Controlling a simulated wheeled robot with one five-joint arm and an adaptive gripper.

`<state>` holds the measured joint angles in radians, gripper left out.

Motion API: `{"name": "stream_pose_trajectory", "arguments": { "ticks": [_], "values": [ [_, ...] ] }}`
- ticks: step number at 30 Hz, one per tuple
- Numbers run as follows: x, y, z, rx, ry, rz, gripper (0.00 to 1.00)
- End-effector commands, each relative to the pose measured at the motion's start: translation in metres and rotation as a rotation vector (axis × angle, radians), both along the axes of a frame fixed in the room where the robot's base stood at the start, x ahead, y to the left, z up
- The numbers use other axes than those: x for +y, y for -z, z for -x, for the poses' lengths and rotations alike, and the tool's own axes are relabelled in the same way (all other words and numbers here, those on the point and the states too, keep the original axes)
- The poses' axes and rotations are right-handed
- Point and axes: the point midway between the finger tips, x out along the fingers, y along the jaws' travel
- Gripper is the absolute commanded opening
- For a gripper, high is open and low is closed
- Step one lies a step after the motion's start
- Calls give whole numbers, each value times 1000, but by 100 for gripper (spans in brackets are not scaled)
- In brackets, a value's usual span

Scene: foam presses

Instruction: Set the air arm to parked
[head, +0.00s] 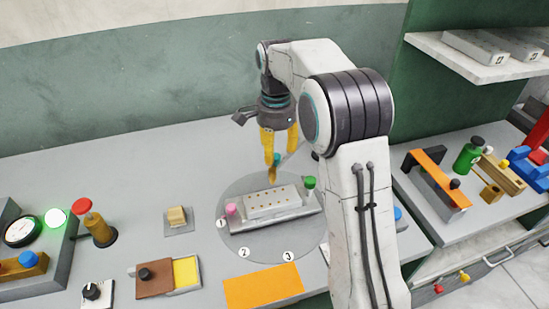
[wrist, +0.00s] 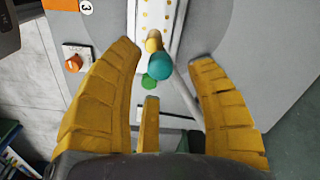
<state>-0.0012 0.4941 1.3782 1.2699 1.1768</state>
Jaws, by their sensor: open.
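My gripper (head: 280,158) hangs over the back of a round grey plate (head: 240,190), its yellow fingers open and pointing down. In the wrist view its fingers (wrist: 163,56) are spread either side of a teal ball-shaped knob (wrist: 160,66); I cannot tell whether they touch it. The teal knob shows partly between the fingers in the head view (head: 277,158). A smaller yellow ball (wrist: 153,41) and a green knob (wrist: 149,83) lie close by. A white block with holes (head: 272,203) sits on the plate, with a pink knob (head: 231,209). I cannot tell which part is the air arm.
Labels 1, 2 and 3 (head: 288,255) mark the plate's front edge. A side bench (head: 480,215) with several fixtures is at right. The table's back left is clear.

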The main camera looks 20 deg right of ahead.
Motion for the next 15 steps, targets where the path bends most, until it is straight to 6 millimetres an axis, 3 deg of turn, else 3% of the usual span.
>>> {"name": "stream_pose_trajectory", "arguments": {
  "ticks": [6,15],
  "values": [
    [0,22,1,3,-1,0,51],
    [0,32,0,-1,-1,0,51]
  ]
}}
